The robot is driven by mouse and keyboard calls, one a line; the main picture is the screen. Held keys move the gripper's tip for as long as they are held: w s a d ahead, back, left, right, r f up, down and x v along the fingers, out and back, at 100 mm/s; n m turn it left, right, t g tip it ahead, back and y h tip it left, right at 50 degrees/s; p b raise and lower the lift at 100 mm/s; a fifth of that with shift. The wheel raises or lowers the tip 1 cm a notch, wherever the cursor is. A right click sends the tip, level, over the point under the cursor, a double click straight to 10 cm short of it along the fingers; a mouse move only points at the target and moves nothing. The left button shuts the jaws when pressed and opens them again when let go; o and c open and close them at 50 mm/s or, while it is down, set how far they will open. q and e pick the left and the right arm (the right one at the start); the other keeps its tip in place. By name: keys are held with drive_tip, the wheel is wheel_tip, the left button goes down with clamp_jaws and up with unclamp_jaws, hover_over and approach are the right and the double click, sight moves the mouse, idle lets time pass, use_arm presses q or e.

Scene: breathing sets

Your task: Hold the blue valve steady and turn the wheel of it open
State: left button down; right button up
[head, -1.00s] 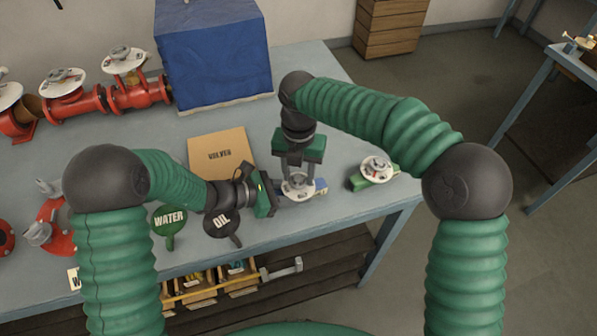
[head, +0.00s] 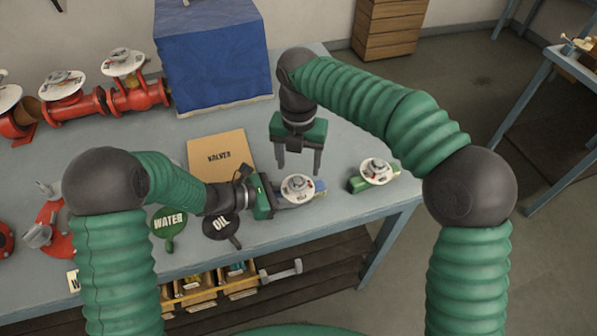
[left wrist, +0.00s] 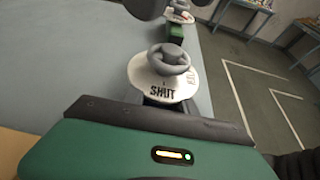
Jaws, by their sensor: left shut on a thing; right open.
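The blue valve (head: 320,187) lies on the bench near its front edge, with a round white dial plate and a grey wheel (head: 298,183) on top. My left gripper (head: 280,203) is shut on the valve's body from the left; its fingers are mostly hidden under the plate. In the left wrist view the plate (left wrist: 143,78) reads "SHUT" near my gripper, and the grey wheel (left wrist: 168,60) sits above it. My right gripper (head: 299,170) is open and empty, pointing down just above and behind the wheel, apart from it.
A cardboard folder (head: 218,155), a blue-covered box (head: 212,60) and red pipework (head: 88,100) are farther back.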

sight(299, 178)
wheel_tip(299, 178, up, 7)
idle(0.3)
use_arm(q)
drive_tip(key=c, duration=0.9)
unclamp_jaws()
